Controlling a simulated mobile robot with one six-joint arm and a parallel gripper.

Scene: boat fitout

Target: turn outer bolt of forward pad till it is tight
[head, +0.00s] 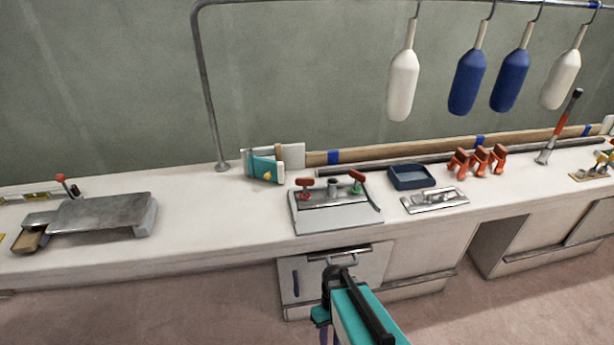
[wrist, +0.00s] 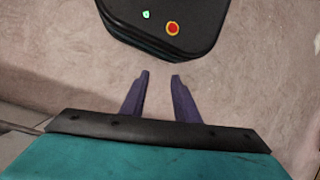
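My gripper (wrist: 159,82) is open and empty in the wrist view. A flat metal plate with a raised fitting (head: 435,200) lies on the bench right of centre. Another fitting with yellow parts (head: 597,167) sits at the right edge, partly cut off. I cannot tell which of these, if either, is the forward pad. No bolt can be made out at this size.
A grey box with red and green handles (head: 335,220) stands mid-bench, beside a dark blue tray (head: 411,178) and orange clamps (head: 480,160). A metal slab (head: 100,213) lies left. White and blue fenders (head: 403,85) hang above. The floor in front is clear.

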